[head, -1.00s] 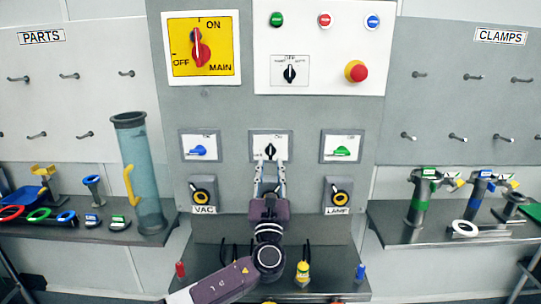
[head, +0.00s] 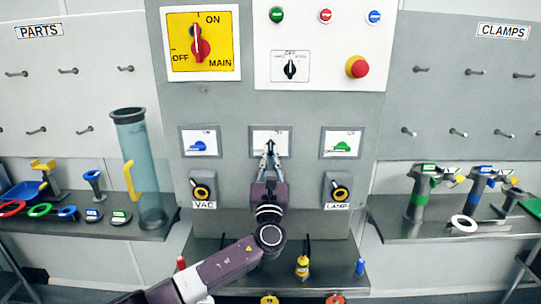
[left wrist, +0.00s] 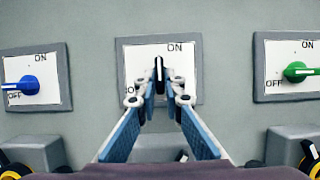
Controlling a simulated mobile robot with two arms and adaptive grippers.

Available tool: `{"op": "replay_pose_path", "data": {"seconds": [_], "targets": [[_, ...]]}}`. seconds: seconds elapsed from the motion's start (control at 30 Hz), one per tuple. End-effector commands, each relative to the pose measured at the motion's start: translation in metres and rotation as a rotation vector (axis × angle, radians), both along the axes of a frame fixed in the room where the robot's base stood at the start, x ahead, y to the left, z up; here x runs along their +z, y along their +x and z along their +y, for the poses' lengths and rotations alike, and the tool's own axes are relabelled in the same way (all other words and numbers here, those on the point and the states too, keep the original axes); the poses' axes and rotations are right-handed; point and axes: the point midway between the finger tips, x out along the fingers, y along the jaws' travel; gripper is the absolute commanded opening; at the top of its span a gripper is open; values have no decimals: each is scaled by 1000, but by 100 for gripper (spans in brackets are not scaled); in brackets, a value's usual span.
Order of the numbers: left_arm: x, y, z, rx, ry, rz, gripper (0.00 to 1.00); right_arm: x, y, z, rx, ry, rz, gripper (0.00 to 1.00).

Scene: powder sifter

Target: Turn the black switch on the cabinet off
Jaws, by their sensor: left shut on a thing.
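The black switch (left wrist: 159,73) is on a white plate (left wrist: 133,62) in the middle of the cabinet's row of three switches. In the left wrist view its knob stands upright, with ON above it and the OFF label partly hidden at lower left. My left gripper (left wrist: 160,91) is shut on the knob, one fingertip on each side. In the head view, the left gripper (head: 270,150) covers most of the knob, and the plate (head: 257,138) shows around it. My right gripper is in neither current view.
A blue switch (head: 198,147) is to the left and a green switch (head: 342,147) to the right. VAC (head: 201,191) and LAMP (head: 339,191) knobs protrude below. The yellow main-switch panel (head: 222,45) and red button (head: 357,67) are higher up. A low shelf lies below.

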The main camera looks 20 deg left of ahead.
Motion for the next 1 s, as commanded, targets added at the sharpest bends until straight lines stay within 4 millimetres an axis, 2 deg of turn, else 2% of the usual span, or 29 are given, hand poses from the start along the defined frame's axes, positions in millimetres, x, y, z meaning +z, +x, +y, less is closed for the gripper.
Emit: {"op": "replay_pose_path", "data": {"seconds": [0.37, 0.67, 1.0], "targets": [[-1, 0, 0, 1, -46, -16, 0, -10, 1, 0, 0, 0, -1, 40], [-4, 1, -3, 1, -241, -72, 0, -44, 4, -3, 1, -3, -5, 40], [-1, 2, -5, 0, -549, -162, 0, -82, 4, -5, 2, -5, -6, 40]]}}
